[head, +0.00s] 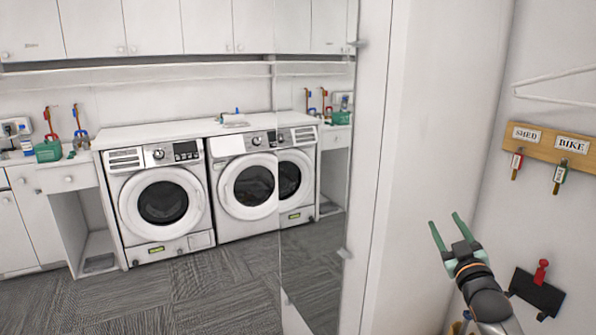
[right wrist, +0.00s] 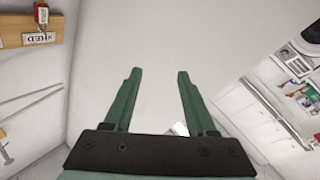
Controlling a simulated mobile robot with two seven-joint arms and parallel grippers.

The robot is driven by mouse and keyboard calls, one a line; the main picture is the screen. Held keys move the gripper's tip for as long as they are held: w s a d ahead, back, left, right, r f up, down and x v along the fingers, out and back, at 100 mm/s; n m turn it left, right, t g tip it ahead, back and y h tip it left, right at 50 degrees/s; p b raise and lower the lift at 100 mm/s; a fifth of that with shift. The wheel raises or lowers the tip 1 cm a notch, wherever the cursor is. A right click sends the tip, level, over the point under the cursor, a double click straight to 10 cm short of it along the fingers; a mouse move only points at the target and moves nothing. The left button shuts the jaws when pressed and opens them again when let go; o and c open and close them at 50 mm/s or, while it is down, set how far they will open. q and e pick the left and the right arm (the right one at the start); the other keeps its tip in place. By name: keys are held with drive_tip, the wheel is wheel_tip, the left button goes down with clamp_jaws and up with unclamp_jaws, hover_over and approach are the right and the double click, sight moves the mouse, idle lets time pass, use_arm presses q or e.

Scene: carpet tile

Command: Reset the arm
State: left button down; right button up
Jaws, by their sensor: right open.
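My right gripper (head: 450,234) is at the lower right of the head view, in front of the white wall. Its two green fingers are spread apart, and they also show in the right wrist view (right wrist: 157,80) with nothing between them. The fingers point at a bare white wall surface (right wrist: 155,35). My left gripper is in neither view.
A wooden key rack (head: 546,146) with SHED and BIKE labels hangs on the right wall. A black holder with a red item (head: 541,272) is right of my right gripper. Washing machines (head: 160,195) stand at the left, beside a mirror-like panel (head: 318,200). Carpet floor (head: 200,295) is open.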

drive_tip(key=s+a+f+m+g, duration=0.1)
drive_tip(key=s+a+f+g, duration=0.2)
drive_tip(key=f, duration=0.6)
drive_tip(key=s+a+f+g+y, duration=0.1)
drive_tip(key=s+a+f, duration=0.1)
drive_tip(key=s+f, duration=0.5)
drive_tip(key=s+a+f+m+g, duration=0.1)
drive_tip(key=s+a+f+g, duration=0.2)
drive_tip(key=f, duration=0.7)
drive_tip(key=s+a+f+g+y, duration=0.1)
drive_tip(key=s+a+f, duration=0.3)
drive_tip(key=s, duration=1)
drive_tip(key=s+a+f+m+g+y, duration=0.1)
drive_tip(key=s+a+f+g, duration=0.2)
drive_tip(key=s, duration=1.1)
wheel_tip(320, 180, down, 5)
drive_tip(key=shift+a+f, duration=0.1)
drive_tip(key=shift+a, duration=1)
drive_tip(key=shift+d, duration=0.1)
